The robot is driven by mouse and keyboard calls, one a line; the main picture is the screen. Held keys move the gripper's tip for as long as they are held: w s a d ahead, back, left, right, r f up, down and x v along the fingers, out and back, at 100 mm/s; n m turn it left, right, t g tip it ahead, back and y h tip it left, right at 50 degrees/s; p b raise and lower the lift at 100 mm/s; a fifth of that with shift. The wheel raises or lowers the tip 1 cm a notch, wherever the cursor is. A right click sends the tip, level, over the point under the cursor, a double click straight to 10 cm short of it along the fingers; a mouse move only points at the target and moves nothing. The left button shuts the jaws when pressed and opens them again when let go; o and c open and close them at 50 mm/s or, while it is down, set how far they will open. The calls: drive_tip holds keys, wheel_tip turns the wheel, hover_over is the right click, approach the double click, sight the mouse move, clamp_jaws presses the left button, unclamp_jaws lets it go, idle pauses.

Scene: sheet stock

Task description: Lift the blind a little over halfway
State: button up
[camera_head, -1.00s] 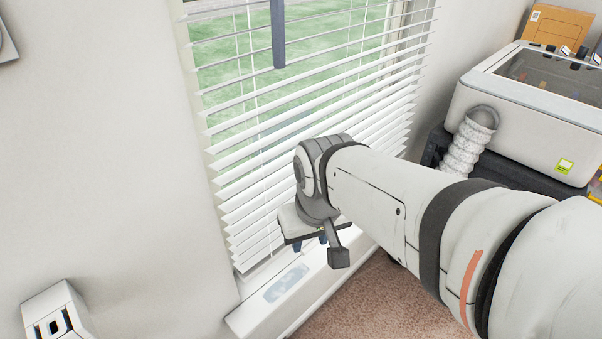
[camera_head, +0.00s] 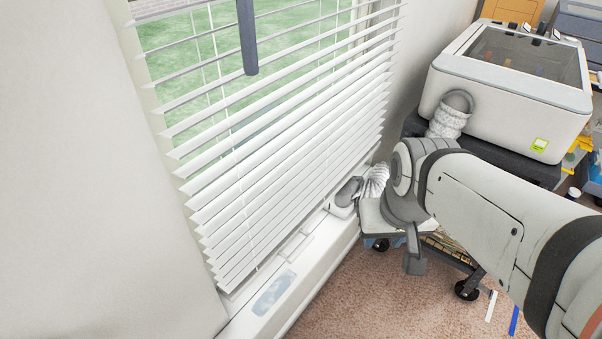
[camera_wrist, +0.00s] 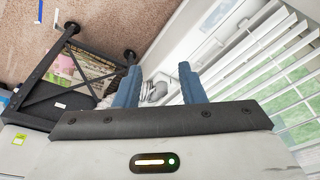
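The white slatted blind (camera_head: 290,140) hangs down over the window in the head view, its lowest slats close above the sill. The slats are spread in the upper part and closer together toward the bottom. It also shows at the right of the wrist view (camera_wrist: 282,62). My gripper (camera_wrist: 159,78) has its two blue fingers apart with nothing held between them. In the head view it is to the right of the blind's lower part, apart from it in the picture, and my wrist mostly hides the fingers.
A white sill ledge (camera_head: 300,262) runs under the window. A white box-shaped machine (camera_head: 505,92) with a ribbed hose (camera_head: 448,120) stands on a dark wheeled cart at the right. Carpet (camera_head: 345,305) lies below. A blue-grey bar (camera_head: 247,38) hangs before the blind.

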drive_tip(key=shift+o, duration=0.5)
drive_tip(key=shift+w, duration=0.15)
drive_tip(key=m+g+y+b, duration=0.1)
drive_tip(key=m+y+b, duration=0.1)
drive_tip(key=m+b, duration=0.6)
approach(301, 246)
drive_tip(key=b+x, duration=0.1)
drive_tip(key=x, duration=0.8)
drive_tip(key=shift+r, duration=0.1)
drive_tip(key=shift+c, duration=0.4)
clamp_jaws()
